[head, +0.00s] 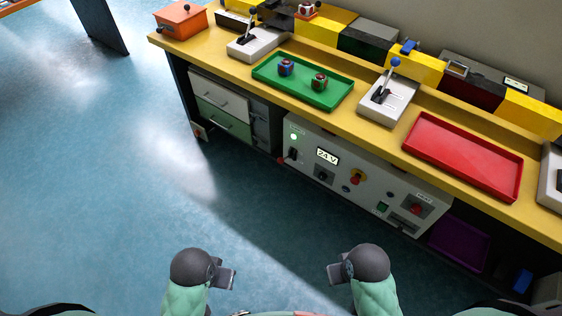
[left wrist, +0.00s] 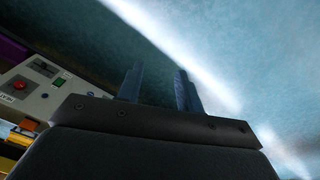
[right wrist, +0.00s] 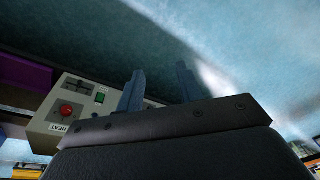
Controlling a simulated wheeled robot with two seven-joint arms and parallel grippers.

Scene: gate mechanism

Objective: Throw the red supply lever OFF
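A pale control panel (head: 335,188) is set under the yellow workbench. At its left end is a small dark switch with a red part (head: 284,160), below a lit green lamp (head: 293,137). It may be the red supply lever; it is too small to tell its position surely. A display (head: 327,156) beside it reads about 24 V. My left gripper (head: 230,277) and right gripper (head: 335,274) are low in the front, over the floor and well away from the panel. Both are empty, with fingers apart in the left wrist view (left wrist: 159,78) and right wrist view (right wrist: 158,75).
On the bench are a green tray (head: 335,97) with two cubes, a red tray (head: 465,155), and lever boxes, one blue-knobbed (head: 388,100). Open blue floor (head: 120,180) lies in front.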

